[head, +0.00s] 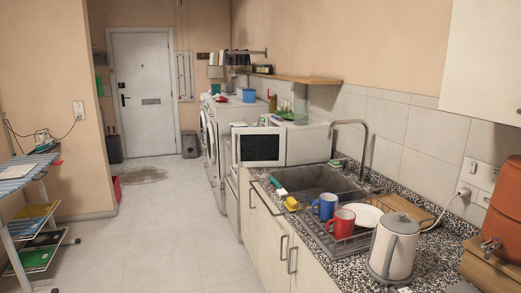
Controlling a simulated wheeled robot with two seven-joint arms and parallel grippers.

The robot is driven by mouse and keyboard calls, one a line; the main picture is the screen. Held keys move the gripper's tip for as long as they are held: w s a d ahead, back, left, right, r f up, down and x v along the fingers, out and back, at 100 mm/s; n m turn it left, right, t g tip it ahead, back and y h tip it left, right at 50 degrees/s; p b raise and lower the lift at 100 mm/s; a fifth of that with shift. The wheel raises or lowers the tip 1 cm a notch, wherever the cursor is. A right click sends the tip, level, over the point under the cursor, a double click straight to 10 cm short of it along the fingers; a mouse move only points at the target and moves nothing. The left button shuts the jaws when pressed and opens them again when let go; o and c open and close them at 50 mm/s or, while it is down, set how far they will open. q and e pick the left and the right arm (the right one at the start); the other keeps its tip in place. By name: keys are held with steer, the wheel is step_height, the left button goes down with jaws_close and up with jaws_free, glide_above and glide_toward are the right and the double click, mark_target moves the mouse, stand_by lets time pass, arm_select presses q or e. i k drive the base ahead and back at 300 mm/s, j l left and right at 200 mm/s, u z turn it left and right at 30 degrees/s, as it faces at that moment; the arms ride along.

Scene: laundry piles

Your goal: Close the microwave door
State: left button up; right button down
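The white microwave (308,144) stands on the counter beyond the sink, with one side facing me. Its door (258,147), a white frame around a dark window, appears to stand open. The door sticks out to the left from the body's near edge, over the counter's front edge, and faces me. The inside of the microwave is hidden from this view. Neither of my grippers is in view.
The counter has a sink (318,181), a dish rack with a blue mug (325,206) and a red mug (341,222), and a kettle (393,247). Washing machines (213,140) stand beyond. The floor (150,225) at left is clear up to an ironing board (22,172).

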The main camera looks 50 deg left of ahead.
mark_target(252, 147)
steer(key=i+l, duration=0.35)
steer(key=l, duration=0.15)
steer(key=u, duration=1.85)
